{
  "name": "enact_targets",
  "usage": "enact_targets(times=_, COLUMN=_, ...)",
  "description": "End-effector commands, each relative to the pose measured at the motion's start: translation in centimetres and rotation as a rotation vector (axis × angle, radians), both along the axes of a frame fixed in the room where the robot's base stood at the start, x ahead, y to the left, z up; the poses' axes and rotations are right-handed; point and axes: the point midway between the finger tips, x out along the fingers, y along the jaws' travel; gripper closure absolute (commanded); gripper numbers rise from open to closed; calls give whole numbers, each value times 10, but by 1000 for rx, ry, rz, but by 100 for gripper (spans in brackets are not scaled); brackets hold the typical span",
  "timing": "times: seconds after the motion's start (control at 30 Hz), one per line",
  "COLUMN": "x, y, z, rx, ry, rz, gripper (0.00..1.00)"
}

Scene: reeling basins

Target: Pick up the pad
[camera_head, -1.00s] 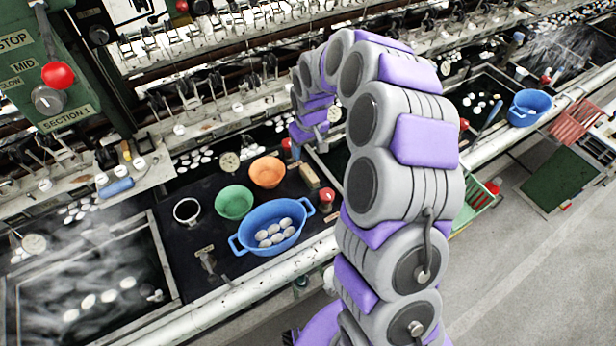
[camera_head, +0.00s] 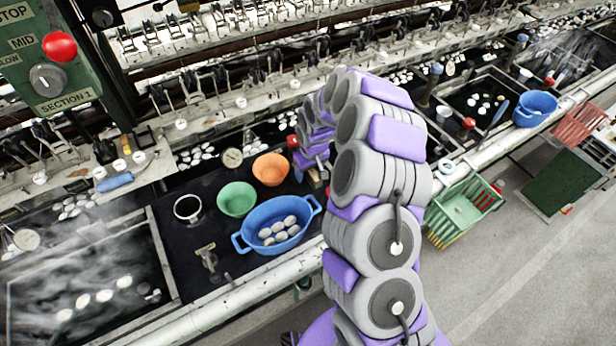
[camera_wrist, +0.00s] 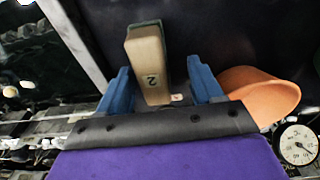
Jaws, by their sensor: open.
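The pad (camera_wrist: 148,65) is a tan block with a dark green layer along its far edge and a "2" on its near face. In the wrist view it lies on the dark surface, between and beyond the two blue fingers of my gripper (camera_wrist: 161,76). The fingers are open, with a visible gap on each side of the pad. In the head view my arm hides most of the pad, and the fingers cannot be made out there.
An orange bowl (camera_head: 271,169) sits close beside the gripper. A green bowl (camera_head: 237,199), a blue basin (camera_head: 262,218) with several cocoons and a metal cup (camera_head: 187,208) stand nearby. A round gauge (camera_head: 232,158) is behind. A white rail (camera_head: 230,292) runs along the front.

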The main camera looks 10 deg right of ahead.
Motion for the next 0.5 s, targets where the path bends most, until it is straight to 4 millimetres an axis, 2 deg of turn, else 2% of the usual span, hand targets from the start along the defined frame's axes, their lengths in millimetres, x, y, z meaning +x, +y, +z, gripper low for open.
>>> enact_targets(times=0.13, x=0, y=-6, z=-8, rx=5, ry=-1, rz=-2, gripper=34)
enact_targets(times=0.5, x=0, y=6, z=-8, rx=-9, ry=2, rz=-2, gripper=34)
